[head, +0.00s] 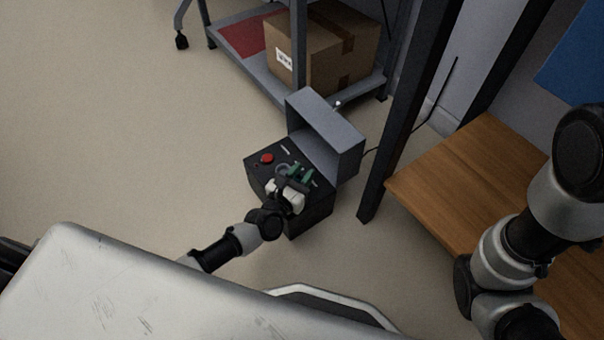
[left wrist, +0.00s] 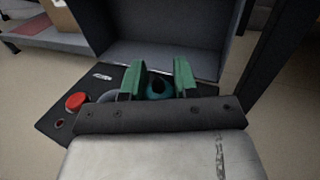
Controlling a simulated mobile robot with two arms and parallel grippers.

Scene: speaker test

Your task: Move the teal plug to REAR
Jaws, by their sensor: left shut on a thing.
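The teal plug (left wrist: 159,88) sits between the green fingers of my left gripper (left wrist: 158,82) in the left wrist view. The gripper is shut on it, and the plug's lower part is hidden. In the head view my left gripper (head: 299,174) is over the black top of a test box (head: 262,174), and the plug cannot be made out there. I cannot tell whether the plug touches the panel. No REAR marking is readable; a small white label (left wrist: 102,77) lies on the panel. My right gripper is outside the views.
A red button (head: 267,158) is on the panel, left of my gripper. A grey open hood (head: 326,132) stands behind the panel. A shelf with a cardboard box (head: 322,48) is at the back. A wooden bench (head: 470,175) is at right, beside a dark post.

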